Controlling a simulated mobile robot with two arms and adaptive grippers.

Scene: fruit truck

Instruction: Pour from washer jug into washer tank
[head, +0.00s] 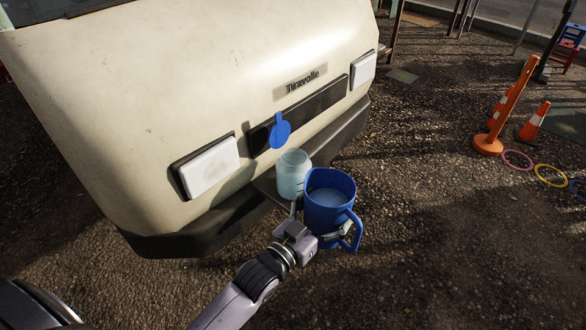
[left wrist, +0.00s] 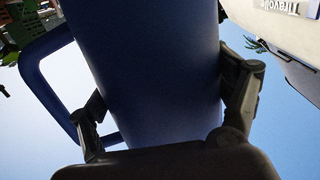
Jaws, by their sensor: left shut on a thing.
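The washer jug (head: 328,212) is blue with a side handle and holds pale liquid. In the head view it looks about upright, close to the right of the washer tank. My left gripper (head: 320,232) is shut around the jug's body. In the left wrist view the jug (left wrist: 150,70) fills the middle between the fingers of my left gripper (left wrist: 165,120). The washer tank (head: 292,176) is a translucent pale cylinder at the truck's front. A blue cap (head: 280,132) stands raised behind it. I cannot tell whether jug and tank touch. My right gripper is not in view.
The cream truck (head: 180,90) with its dark bumper (head: 190,238) fills the upper left. An orange post (head: 508,108), a cone (head: 534,122) and rings (head: 551,175) are far right. Gravel ground right of the jug is clear.

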